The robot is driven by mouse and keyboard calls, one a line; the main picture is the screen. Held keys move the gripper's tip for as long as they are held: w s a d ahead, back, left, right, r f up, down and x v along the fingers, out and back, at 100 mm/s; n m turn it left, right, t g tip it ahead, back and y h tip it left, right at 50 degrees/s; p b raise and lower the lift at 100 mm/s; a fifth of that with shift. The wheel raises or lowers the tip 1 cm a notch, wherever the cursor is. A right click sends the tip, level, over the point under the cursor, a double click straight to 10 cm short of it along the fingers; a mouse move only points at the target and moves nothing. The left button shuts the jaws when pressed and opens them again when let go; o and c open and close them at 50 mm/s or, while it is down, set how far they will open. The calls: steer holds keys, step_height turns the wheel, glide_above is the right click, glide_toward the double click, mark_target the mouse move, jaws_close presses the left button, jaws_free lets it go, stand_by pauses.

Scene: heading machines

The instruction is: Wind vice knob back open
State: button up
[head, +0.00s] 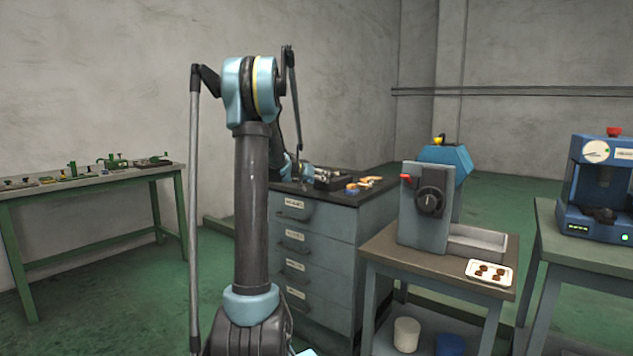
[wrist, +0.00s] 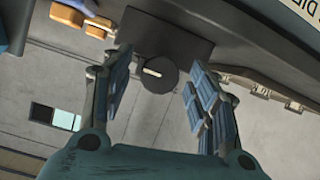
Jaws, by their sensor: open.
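The vice (wrist: 170,35) is a dark block in the upper middle of the wrist view. Its round dark knob (wrist: 159,74) faces me and has a short pale line on it, slanting slightly. My gripper (wrist: 158,88) is open, one finger left and one right of the knob, with clear gaps on both sides; how far the fingertips are from it in depth I cannot tell. In the head view my arm reaches over the cabinet, and a dark block, seemingly the vice (head: 330,180), shows beside my gripper (head: 312,172). The knob cannot be made out there.
The drawer cabinet (head: 312,248) bears blue and orange items (head: 362,185) right of the vice. A grey machine with a black dial (head: 430,201) and a tray of small brown parts (head: 490,271) stand on a bench. A green table (head: 95,180) is left.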

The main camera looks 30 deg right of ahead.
steer(key=shift+d, duration=0.15)
steer(key=shift+c, duration=0.3)
steer(key=shift+w, duration=0.1)
steer(key=c, duration=1)
steer(key=n+g, duration=0.1)
steer(key=n, duration=0.1)
steer(key=shift+w+n+g+h, duration=0.2)
steer(key=shift+n+g+h, duration=0.1)
steer(key=shift+g+h, duration=0.1)
steer(key=n+g, duration=0.1)
steer(key=n, duration=0.1)
steer(key=n+g+h, duration=0.1)
steer(key=shift+w+a+f+n+h, duration=0.2)
steer(key=shift+n+h, duration=0.1)
steer(key=shift+n, duration=0.1)
steer(key=n+h, duration=0.1)
steer(key=n, duration=0.1)
steer(key=n+g+h, duration=0.1)
steer(key=n, duration=0.1)
steer(key=shift+f+n, duration=0.15)
steer(key=shift+n, duration=0.25)
steer(key=shift+f+n+h, duration=0.1)
steer(key=shift+n+h, duration=0.4)
steer(key=shift+n, duration=0.7)
steer(key=shift+s+g, duration=0.1)
steer(key=shift+g, duration=0.2)
